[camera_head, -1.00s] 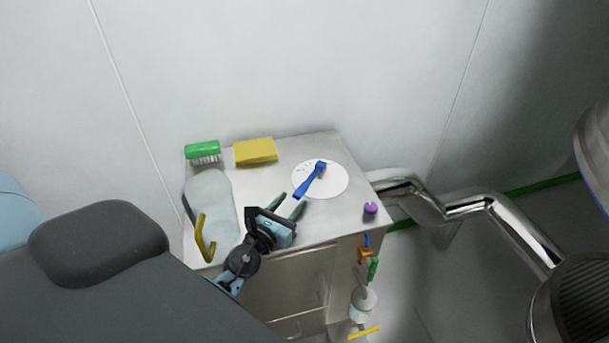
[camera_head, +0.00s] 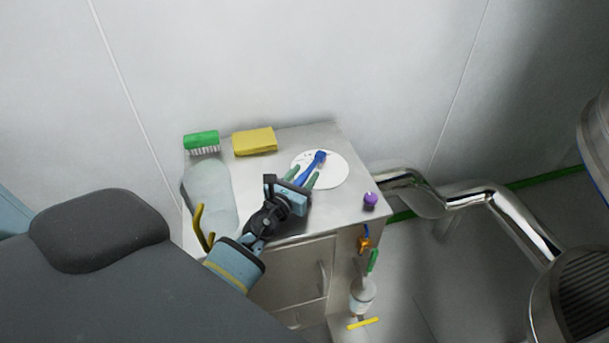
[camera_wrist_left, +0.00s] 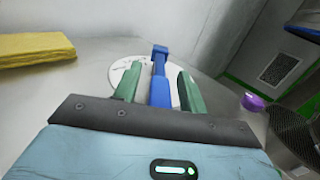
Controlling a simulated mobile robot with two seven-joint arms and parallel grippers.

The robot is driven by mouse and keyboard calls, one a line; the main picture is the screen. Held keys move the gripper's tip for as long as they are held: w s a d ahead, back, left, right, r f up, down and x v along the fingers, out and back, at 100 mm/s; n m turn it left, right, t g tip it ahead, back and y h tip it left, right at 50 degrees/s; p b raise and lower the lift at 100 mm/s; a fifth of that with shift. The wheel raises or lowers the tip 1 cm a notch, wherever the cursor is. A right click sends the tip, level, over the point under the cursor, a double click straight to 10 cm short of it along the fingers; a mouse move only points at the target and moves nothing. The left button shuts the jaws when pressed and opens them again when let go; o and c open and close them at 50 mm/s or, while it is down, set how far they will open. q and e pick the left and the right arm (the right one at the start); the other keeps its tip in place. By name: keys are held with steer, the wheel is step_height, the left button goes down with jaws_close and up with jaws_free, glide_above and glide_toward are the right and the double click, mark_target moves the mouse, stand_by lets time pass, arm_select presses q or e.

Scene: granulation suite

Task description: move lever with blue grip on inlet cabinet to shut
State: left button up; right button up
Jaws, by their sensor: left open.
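The lever with the blue grip (camera_head: 313,166) stands over a round white dial plate (camera_head: 337,173) on top of the inlet cabinet (camera_head: 268,168). My left gripper (camera_head: 304,177) is open with its green fingertips near the front end of the blue grip. In the left wrist view the blue grip (camera_wrist_left: 160,88) lies between the two green fingers, with a gap on each side. The marks on the dial are too small to read. My right gripper is not in view.
A green brush (camera_head: 201,140) and a yellow sponge (camera_head: 254,141) lie at the cabinet's back left. A yellow hooked handle (camera_head: 203,228) stands at the front left. A purple knob (camera_head: 370,199) is at the right, near a shiny pipe (camera_head: 480,196).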

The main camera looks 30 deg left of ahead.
arm_select(q)
steer(key=shift+w, duration=0.2)
jaws_close()
stand_by(0.4)
